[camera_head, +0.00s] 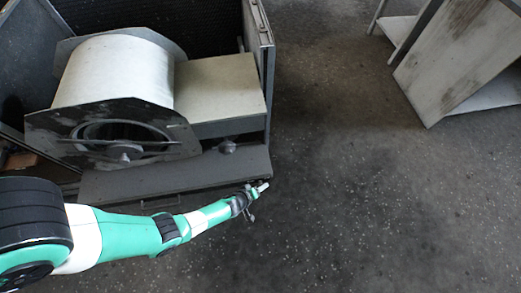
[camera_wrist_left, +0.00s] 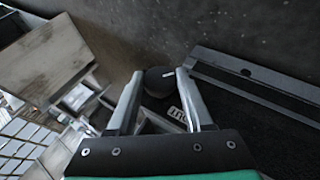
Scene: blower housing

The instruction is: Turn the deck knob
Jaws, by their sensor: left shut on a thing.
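In the left wrist view, a dark round knob (camera_wrist_left: 158,80) with a short white line on its face sits between my fingertips. My left gripper (camera_wrist_left: 160,74) is shut on this knob, one finger on each side. The white line lies nearly level, slightly tilted. In the head view, my left gripper (camera_head: 262,188) is at the front right edge of the grey deck plate (camera_head: 150,182). The held knob cannot be made out there. My right gripper is not in view.
The blower housing (camera_head: 120,70), with a pale drum and dark end plate, stands behind the deck. A small round fitting (camera_head: 227,147) sits at the deck's back edge. A pale panelled stand (camera_head: 455,60) is at the upper right. The floor between is clear.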

